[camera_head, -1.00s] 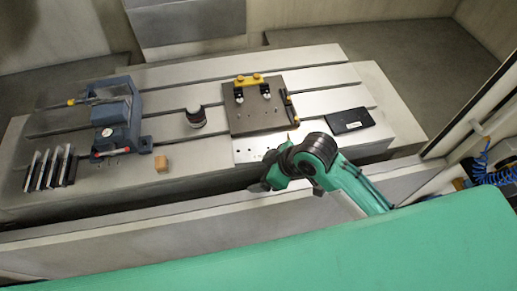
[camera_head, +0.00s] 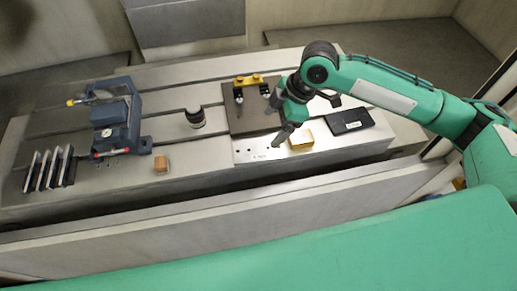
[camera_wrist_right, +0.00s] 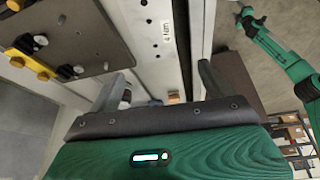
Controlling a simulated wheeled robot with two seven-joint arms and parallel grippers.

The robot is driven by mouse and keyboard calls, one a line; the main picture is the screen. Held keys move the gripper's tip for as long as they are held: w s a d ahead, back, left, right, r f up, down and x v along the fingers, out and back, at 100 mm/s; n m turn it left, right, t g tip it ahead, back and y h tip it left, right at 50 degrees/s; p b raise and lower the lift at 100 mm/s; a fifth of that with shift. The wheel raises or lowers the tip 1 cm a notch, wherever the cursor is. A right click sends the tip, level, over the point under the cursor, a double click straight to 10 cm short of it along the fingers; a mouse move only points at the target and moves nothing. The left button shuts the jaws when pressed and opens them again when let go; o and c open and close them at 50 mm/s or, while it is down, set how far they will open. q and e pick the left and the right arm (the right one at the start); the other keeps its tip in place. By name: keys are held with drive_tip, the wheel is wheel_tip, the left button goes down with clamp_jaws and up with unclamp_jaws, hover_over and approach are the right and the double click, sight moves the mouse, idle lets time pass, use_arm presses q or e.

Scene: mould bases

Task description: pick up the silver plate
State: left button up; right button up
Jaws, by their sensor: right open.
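The silver plate (camera_head: 258,150) is a bright flat piece with small dark holes, lying along the front of the dark fixture plate. In the right wrist view it is probably the pale strip with holes and a "4 Nm" label (camera_wrist_right: 150,30). My right gripper (camera_head: 278,118) is open and empty, above the dark plate's right side and the silver plate's rear edge. In the wrist view its two fingers (camera_wrist_right: 165,80) are spread, and contact cannot be judged. A green arm, likely my left, ends in a small gripper (camera_wrist_right: 250,18) in the wrist view; its jaws are unclear.
The dark plate (camera_head: 236,118) carries yellow and black clamps (camera_head: 248,80). A gold block (camera_head: 300,139) sits by the silver plate's right end. A black tablet (camera_head: 350,121) lies further right.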

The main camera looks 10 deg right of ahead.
drive_tip(key=w+d+r, duration=0.1)
drive_tip(key=d+r, duration=0.1)
drive_tip(key=p, duration=0.2)
approach(259, 149)
drive_tip(key=shift+w+a+f, duration=0.1)
drive_tip(key=shift+a+f, duration=0.8)
drive_tip(key=shift+f, duration=0.05)
drive_tip(key=x, duration=0.1)
drive_tip(key=p+x, duration=0.1)
drive_tip(key=x, duration=0.1)
drive_tip(key=p+x, duration=0.1)
drive_tip(key=shift+d+f, duration=0.25)
drive_tip(key=shift+f, duration=0.3)
drive_tip(key=shift+a+f, duration=0.1)
drive_tip(key=shift+f, duration=0.2)
drive_tip(key=c, duration=0.9)
drive_tip(key=shift+r, duration=0.1)
drive_tip(key=shift+c, duration=0.9)
drive_tip(key=shift+w, duration=0.1)
